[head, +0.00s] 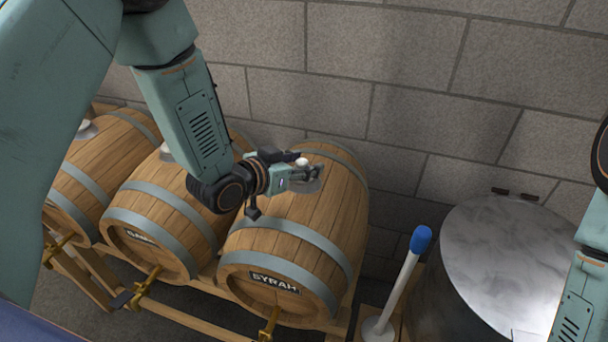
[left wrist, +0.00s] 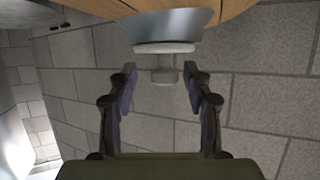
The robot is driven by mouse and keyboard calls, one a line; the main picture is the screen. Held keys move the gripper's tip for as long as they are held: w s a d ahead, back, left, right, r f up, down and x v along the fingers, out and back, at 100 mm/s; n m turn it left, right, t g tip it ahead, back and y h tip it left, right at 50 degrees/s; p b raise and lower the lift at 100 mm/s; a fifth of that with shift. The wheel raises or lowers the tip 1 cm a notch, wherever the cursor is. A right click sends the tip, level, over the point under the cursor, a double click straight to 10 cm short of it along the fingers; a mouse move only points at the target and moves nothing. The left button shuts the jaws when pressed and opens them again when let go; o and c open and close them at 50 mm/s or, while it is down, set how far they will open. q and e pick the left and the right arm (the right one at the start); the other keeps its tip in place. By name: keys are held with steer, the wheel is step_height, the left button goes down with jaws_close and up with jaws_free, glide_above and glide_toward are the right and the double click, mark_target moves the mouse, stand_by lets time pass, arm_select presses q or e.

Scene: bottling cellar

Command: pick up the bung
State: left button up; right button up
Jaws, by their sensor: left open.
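The bung (head: 302,162) is a small pale stopper on top of the SYRAH barrel (head: 292,235). In the left wrist view the bung (left wrist: 163,62) shows a wide flange and a narrower knob, seated at a grey metal collar (left wrist: 172,27) on the barrel. My left gripper (head: 309,170) is at the barrel's top, around the bung. In the left wrist view, the open fingertips of the left gripper (left wrist: 160,73) lie on either side of the knob, with a gap on each side. My right gripper is outside both views.
A blue-topped white rod (head: 408,275) and a steel tank (head: 510,260) stand to the right. A block wall (head: 420,75) rises close behind the barrels.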

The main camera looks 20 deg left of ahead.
arm_select(q)
steer(key=shift+w+d, duration=0.15)
steer(key=shift+d, duration=0.1)
steer(key=shift+w+a+f, duration=0.2)
steer(key=shift+a+f, duration=0.05)
steer(key=shift+a, duration=0.4)
steer(key=shift+c, duration=0.8)
steer(key=shift+s+d+r, duration=0.15)
steer(key=shift+d+r, duration=0.05)
steer(key=shift+d, duration=0.3)
steer(key=c, duration=0.5)
steer(key=shift+a+f, duration=0.15)
steer(key=shift+a, duration=0.1)
jaws_close()
steer(key=shift+d, duration=0.15)
